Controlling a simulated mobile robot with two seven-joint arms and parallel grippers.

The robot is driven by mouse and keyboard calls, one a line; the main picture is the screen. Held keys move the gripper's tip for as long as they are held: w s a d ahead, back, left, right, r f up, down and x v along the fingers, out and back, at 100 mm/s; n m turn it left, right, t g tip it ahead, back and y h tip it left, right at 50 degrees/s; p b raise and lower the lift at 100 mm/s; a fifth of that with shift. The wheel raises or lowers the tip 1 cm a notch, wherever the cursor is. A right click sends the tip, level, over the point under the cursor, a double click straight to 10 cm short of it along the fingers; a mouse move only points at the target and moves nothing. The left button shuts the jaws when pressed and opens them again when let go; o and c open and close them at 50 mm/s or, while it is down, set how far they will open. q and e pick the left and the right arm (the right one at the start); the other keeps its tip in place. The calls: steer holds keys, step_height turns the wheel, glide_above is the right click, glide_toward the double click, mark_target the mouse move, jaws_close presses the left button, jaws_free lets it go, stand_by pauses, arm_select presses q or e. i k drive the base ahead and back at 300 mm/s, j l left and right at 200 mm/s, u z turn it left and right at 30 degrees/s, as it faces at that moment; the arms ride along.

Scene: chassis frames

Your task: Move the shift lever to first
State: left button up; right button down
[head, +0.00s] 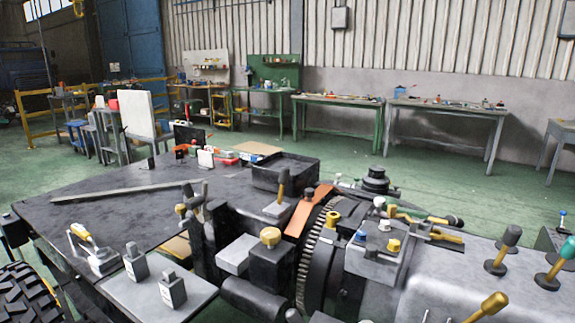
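Several levers stand on the chassis, and I cannot tell for sure which one is the shift lever. A lever with a brown handle (283,183) rises nearly upright from a grey plate (277,208) near the middle. At the right, a lever with a dark knob (511,235) and one with a green knob (568,248) lean to the right from round bases on the grey housing. A yellow-knobbed lever (492,304) tilts right at the lower edge. A yellow-handled lever (83,234) leans left on a block at the left. Neither gripper is in view.
A toothed flywheel ring (312,250) and a yellow-capped dark block (270,262) crowd the middle. Two small grey switch blocks (172,288) stand on a plate at the lower left. A dark tray (285,172) lies behind. The dark deck (110,205) at left has bare room.

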mark_target(512, 235)
steer(key=z, duration=1.35)
